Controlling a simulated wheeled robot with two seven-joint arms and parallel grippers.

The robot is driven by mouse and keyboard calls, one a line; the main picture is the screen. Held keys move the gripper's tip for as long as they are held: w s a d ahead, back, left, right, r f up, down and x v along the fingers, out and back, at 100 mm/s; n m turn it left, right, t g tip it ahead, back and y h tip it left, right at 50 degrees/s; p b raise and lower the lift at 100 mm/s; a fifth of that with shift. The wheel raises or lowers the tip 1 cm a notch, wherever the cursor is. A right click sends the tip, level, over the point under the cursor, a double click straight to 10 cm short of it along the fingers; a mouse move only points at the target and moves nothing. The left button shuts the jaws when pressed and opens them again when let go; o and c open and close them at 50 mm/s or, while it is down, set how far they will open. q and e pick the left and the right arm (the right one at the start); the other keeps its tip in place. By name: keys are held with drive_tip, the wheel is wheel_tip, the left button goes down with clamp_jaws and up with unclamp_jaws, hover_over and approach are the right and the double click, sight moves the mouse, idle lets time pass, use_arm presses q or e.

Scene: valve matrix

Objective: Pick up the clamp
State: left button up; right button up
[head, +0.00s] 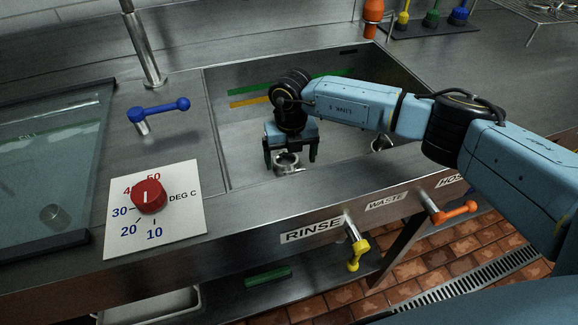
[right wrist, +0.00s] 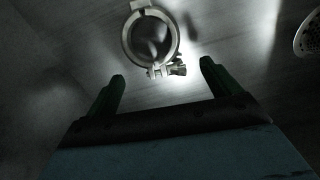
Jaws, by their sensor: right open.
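The clamp (head: 286,162) is a metal ring with a small bolt lug, inside the steel sink basin. In the right wrist view the clamp (right wrist: 151,40) lies ahead of the fingertips, with its lug towards my gripper. My right gripper (head: 290,162) reaches down into the basin, its dark green fingers on either side of the clamp in the head view. The right wrist view shows the right gripper (right wrist: 161,72) open, with nothing between its fingers. I cannot tell whether a finger touches the clamp. My left gripper is not in view.
The basin (head: 240,150) has steel walls around my gripper. A round strainer (head: 380,144) sits at its right, with green and yellow strips at the back. A blue-handled tap (head: 158,110) and red dial (head: 149,196) stand left. Yellow (head: 358,252) and orange (head: 455,212) valve handles project in front.

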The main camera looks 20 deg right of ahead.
sight(287, 162)
drive_tip(key=shift+w+f, duration=0.1)
drive_tip(key=shift+f, duration=1.3)
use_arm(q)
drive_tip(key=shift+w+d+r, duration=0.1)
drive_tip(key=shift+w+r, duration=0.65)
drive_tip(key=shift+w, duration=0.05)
use_arm(e)
drive_tip(key=c, duration=1.2)
